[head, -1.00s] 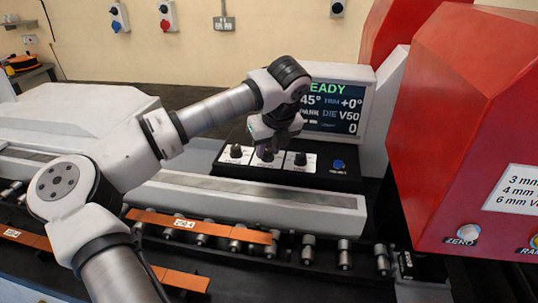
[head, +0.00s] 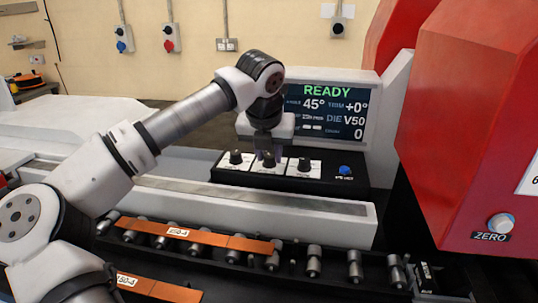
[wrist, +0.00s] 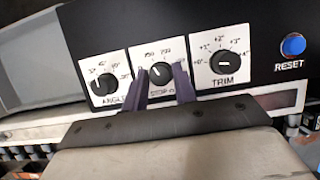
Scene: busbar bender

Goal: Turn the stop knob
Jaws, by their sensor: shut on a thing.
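The stop knob (wrist: 160,75) is the middle black dial of the control panel, with a white scale plate reading 150 and 200 above it. My gripper (wrist: 162,84) has its two dark fingers on either side of this knob, shut on it. The knob's pointer is hard to make out. In the head view my gripper (head: 267,148) comes down from above onto the middle knob (head: 268,159). The angle knob (wrist: 105,85) is to its left and the trim knob (wrist: 222,62) to its right.
A blue reset button (wrist: 292,45) is at the panel's right. The display (head: 325,110) reads READY, 45°, +0°, V50 and 0. A red machine housing (head: 480,130) stands at right. Copper bars (head: 190,236) lie on rollers in front.

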